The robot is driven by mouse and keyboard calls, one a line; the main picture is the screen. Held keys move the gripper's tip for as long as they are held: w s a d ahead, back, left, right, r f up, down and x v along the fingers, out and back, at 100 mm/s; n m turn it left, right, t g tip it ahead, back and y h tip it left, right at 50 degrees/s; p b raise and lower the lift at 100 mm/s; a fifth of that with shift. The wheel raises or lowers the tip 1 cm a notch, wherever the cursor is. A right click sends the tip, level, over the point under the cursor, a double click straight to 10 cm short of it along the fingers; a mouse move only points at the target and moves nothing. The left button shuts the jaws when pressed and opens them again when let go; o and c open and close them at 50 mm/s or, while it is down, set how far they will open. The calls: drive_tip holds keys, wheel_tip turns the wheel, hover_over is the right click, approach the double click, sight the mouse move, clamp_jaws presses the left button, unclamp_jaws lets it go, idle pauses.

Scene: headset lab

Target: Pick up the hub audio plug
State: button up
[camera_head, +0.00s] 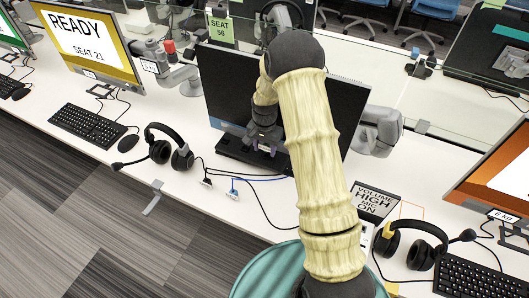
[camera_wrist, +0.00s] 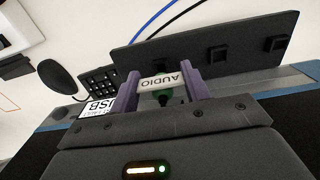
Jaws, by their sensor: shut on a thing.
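The audio plug, with a white label reading AUDIO (camera_wrist: 160,82), sits between the two purple fingers of my gripper (camera_wrist: 161,90) in the wrist view. The fingers are closed on its sides. A small dark green part shows just below the label. In the head view my gripper (camera_head: 263,143) is low in front of the dark monitor (camera_head: 224,88), and the plug is too small to make out there. A long dark bar with several square black parts (camera_wrist: 205,42) lies just beyond the fingers; I cannot tell whether the plug touches it. A USB FAULT label (camera_wrist: 97,108) shows beside the left finger.
A black plug (camera_head: 207,182) and a blue cable's plug (camera_head: 232,194) lie on the white desk. Headsets stand at left (camera_head: 163,150) and right (camera_head: 415,245). Clear desk shows near the front-left edge.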

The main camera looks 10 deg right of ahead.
sight(265, 146)
wheel_tip(265, 146, up, 25)
drive_tip(key=b, duration=0.2)
drive_tip(key=shift+r+p, duration=0.1)
drive_tip(key=shift+p, duration=0.3)
drive_tip(key=shift+s, duration=0.1)
idle(0.4)
